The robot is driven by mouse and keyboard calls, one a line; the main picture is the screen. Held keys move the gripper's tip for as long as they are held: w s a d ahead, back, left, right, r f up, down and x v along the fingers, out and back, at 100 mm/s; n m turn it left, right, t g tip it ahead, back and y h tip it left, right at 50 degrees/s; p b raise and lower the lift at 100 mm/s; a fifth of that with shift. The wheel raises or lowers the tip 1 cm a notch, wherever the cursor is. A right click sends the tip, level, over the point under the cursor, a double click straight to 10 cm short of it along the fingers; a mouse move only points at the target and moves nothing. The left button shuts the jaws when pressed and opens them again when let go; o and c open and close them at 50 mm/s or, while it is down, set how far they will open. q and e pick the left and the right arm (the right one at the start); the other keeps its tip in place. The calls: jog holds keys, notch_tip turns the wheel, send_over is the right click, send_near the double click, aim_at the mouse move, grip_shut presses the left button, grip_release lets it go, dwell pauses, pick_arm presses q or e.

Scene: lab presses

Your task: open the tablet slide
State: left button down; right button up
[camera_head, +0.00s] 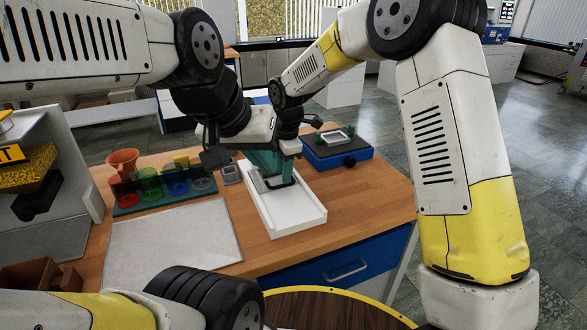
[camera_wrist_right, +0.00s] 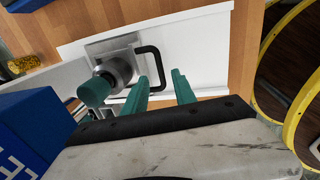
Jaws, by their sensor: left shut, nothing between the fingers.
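A long white tray-like base (camera_head: 298,219) stands on the wooden table, with a grey plate (camera_wrist_right: 113,47) and a black bar handle (camera_wrist_right: 153,49) on it. The handle also shows in the head view (camera_head: 281,184). Contact with the handle cannot be told. My left gripper (camera_head: 264,160) is shut near the far part of the base, partly overlapped by the right hand. A silver cylinder with a teal end (camera_wrist_right: 95,92) stands by the plate.
A rack of coloured cups (camera_head: 163,187) is left of the base, with a pale mat (camera_head: 172,245) in front of it. A blue balance-like box (camera_head: 338,157) stands behind right. Both arms crowd together over the base. The front right tabletop is clear.

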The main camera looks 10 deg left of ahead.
aim_at(283, 186)
jog(key=shift+w+a+f, duration=0.1)
jog(key=shift+w+f, duration=0.05)
jog(key=shift+f, duration=0.85)
jog(key=shift+w+a+f, duration=0.1)
jog(key=shift+w+f, duration=0.05)
jog(key=shift+f, duration=0.8)
grip_shut()
